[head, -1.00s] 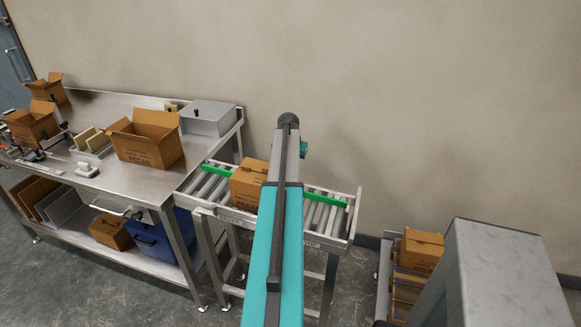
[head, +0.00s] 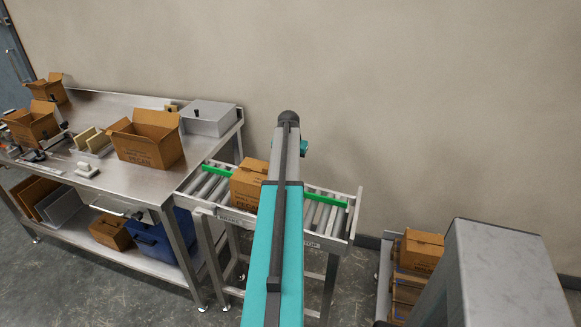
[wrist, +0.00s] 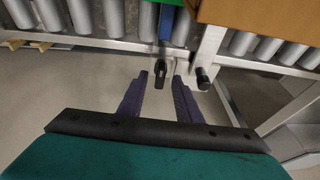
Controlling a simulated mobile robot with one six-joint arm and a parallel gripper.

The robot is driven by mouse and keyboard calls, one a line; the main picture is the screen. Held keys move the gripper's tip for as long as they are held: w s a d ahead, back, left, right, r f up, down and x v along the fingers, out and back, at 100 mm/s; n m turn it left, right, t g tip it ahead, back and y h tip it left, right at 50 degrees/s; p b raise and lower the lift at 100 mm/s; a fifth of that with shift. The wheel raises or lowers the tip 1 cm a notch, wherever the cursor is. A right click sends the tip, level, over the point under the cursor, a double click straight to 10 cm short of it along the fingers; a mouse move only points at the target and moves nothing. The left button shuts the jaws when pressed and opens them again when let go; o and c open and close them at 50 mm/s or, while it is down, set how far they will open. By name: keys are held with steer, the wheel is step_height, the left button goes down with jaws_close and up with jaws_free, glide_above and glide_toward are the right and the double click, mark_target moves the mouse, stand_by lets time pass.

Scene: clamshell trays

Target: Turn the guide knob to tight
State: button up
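In the wrist view my gripper (wrist: 161,78) is open, with its two dark fingers pointing at the conveyor's side rail. A small black knob with a loop-like end (wrist: 162,68) shows between the fingertips; I cannot tell whether they touch it. A second black cylindrical knob (wrist: 203,76) sticks out to the right, outside the fingers. I cannot read any tight mark. In the head view my arm hides the gripper and the knobs.
The roller conveyor (head: 340,243) has a green guide rail (head: 326,199) and a closed carton (head: 247,186) on it. A steel workbench (head: 130,183) with open boxes stands left. A carton (head: 421,250) sits on a rack at right. The wall is close behind.

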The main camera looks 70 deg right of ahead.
steer(key=b+v, duration=0.2)
steer(key=v, duration=1.1)
steer(key=shift+f, duration=0.1)
stand_by(0.5)
